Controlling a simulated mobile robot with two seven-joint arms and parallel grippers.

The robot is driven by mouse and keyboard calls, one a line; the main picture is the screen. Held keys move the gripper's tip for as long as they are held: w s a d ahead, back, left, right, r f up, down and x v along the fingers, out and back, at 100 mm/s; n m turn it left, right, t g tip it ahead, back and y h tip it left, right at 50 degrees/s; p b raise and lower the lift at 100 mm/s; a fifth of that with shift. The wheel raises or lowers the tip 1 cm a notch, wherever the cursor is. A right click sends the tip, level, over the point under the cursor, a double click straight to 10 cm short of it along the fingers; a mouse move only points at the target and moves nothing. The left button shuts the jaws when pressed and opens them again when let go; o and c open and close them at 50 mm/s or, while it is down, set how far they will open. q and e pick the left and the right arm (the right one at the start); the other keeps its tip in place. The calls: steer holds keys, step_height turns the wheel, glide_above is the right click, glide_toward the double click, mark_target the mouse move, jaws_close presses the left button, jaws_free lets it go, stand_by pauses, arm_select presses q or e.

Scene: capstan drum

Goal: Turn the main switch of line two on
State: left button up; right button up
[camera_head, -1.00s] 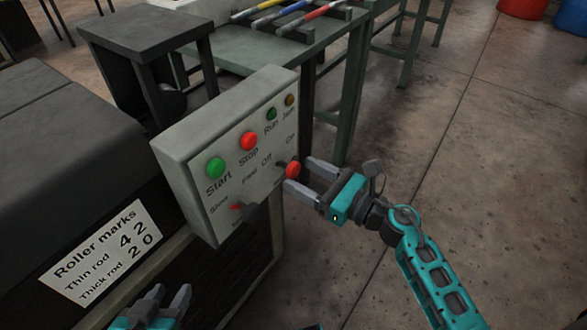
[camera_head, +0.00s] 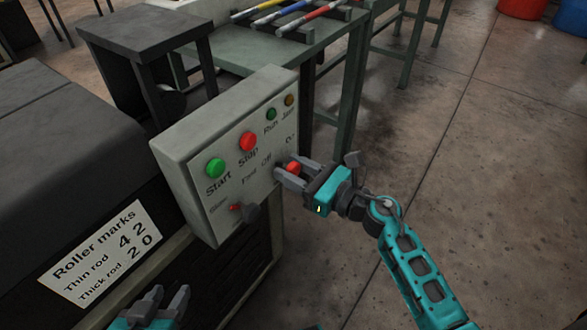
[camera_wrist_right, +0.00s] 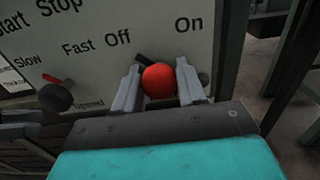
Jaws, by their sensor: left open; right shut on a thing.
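The control panel (camera_head: 225,150) is a pale box with Start, Stop, Run and Jam along its top row. The main switch (camera_head: 292,168) has a red ball knob between the Off and On labels. In the right wrist view the red knob (camera_wrist_right: 159,81) sits between both fingers, and its dark lever slants up-left toward Off. My right gripper (camera_head: 290,175) is shut on the red knob. My left gripper (camera_head: 168,297) is open and empty at the lower left, below the panel. No line number is readable on the panel.
A dark speed knob (camera_head: 252,213) with Slow and Fast labels is left of the switch. Green Start (camera_head: 215,168) and red Stop (camera_head: 248,141) buttons are above. A green table (camera_head: 240,60) with coloured rods stands behind. Open floor lies to the right.

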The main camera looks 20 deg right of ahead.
steer(key=c, duration=0.3)
arm_select(q)
steer(key=shift+r, duration=0.1)
